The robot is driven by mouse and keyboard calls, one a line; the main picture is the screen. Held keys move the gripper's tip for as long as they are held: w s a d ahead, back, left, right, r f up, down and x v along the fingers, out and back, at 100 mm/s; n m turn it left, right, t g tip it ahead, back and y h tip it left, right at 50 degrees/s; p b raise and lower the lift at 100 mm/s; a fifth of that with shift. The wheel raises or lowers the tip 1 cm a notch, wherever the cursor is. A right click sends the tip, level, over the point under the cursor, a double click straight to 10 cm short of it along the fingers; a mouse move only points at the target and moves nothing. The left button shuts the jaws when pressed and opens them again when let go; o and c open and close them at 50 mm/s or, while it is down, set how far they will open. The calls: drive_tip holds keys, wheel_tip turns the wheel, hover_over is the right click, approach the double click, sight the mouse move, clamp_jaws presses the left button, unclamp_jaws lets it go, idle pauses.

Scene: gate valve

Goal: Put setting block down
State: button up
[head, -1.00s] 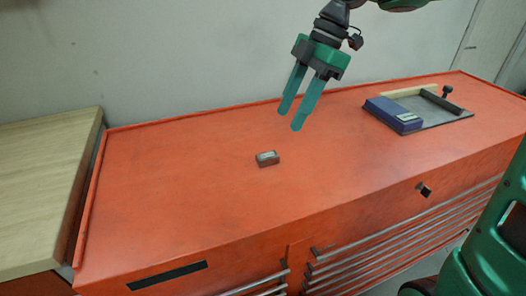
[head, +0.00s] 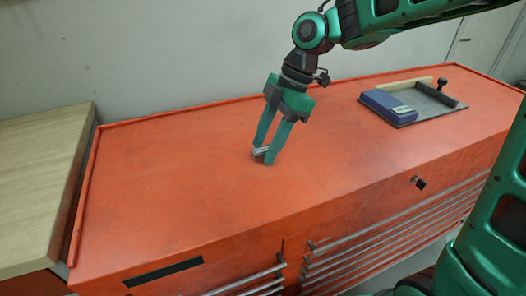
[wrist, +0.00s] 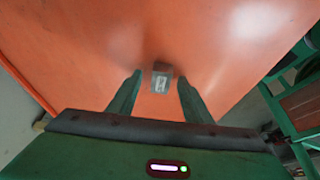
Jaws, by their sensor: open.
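The setting block, a small grey-and-brown block (head: 261,151), sits on the red cabinet top (head: 190,190). My gripper (head: 263,158) is open and low over the cabinet top, with one finger on each side of the block. The fingers partly hide the block in the head view. In the wrist view the block (wrist: 161,82) shows between the two fingertips, with a gap on either side, its pale labelled face towards the camera.
A tray (head: 440,108) with a blue block (head: 385,104) stands at the back right of the cabinet top. A wooden surface (head: 40,175) adjoins on the left. The red top around the block is clear.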

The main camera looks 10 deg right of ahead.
clamp_jaws()
drive_tip(key=shift+r, duration=0.1)
